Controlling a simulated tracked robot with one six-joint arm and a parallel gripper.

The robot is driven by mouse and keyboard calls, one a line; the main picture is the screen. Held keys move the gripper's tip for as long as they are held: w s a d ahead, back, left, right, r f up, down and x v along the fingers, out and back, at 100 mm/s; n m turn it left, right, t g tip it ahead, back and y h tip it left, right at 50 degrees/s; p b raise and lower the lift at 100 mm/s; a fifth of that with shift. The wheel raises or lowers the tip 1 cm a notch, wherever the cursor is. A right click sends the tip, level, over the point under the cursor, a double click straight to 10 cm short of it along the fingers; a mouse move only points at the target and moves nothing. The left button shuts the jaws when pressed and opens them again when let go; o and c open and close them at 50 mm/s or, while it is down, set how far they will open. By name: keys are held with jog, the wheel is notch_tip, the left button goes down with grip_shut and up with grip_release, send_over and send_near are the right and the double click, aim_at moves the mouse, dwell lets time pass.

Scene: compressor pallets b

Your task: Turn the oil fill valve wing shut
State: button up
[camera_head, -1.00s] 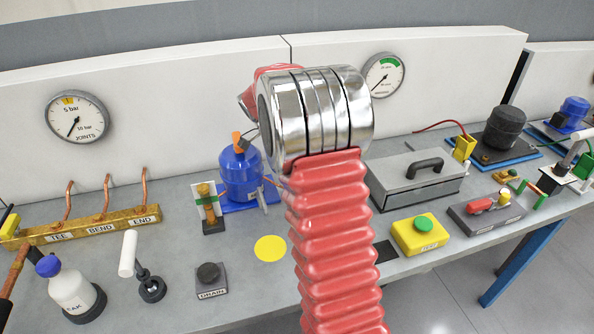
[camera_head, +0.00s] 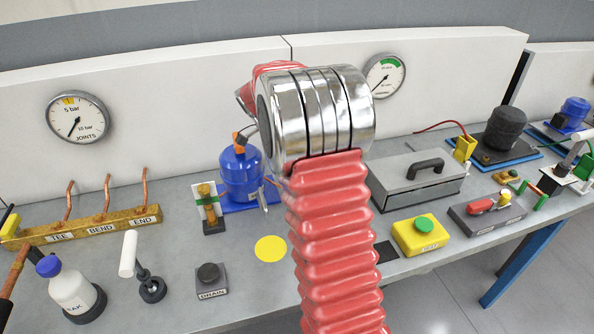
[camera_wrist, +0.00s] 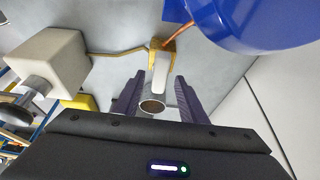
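In the wrist view, a small brass fitting (camera_wrist: 161,46) sits by the blue compressor (camera_wrist: 245,15), where a copper tube joins it. A pale lever-like part (camera_wrist: 160,78), which looks like the valve wing, runs from it towards me. A short tube with a round, hollow end (camera_wrist: 152,105) is at its near end. My gripper (camera_wrist: 158,84) is open, with one dark finger on each side of these parts and gaps visible. The blue compressor (camera_head: 240,172) also shows in the head view. There my arm hides my gripper and most of the valve.
A brass sight piece on a dark base (camera_head: 207,208) stands left of the compressor. A DRAIN button (camera_head: 210,278), a yellow disc (camera_head: 271,249) and a grey toolbox (camera_head: 405,182) are nearby. In the wrist view a white block (camera_wrist: 48,58) stands at left.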

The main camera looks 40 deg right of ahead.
jog(key=v, duration=1.2)
jog(key=shift+r, duration=0.1)
jog(key=s+a+f+n+t+y, duration=0.2)
jog(key=s+a+f+n, duration=0.3)
jog(key=a+n, duration=0.5)
jog(key=s+a+r+n+t+y, duration=0.1)
jog(key=s+a+r+n+t, duration=0.1)
jog(key=s+a+n, duration=0.4)
jog(key=s+a+r+n+t+y, duration=0.1)
jog(key=s+a+n+t, duration=0.2)
jog(key=s, duration=1.1)
jog(key=a+n, duration=0.3)
jog(key=a, duration=0.2)
jog(key=shift+s+a+r, duration=0.2)
jog(key=shift+a+r, duration=0.1)
jog(key=shift+r, duration=0.05)
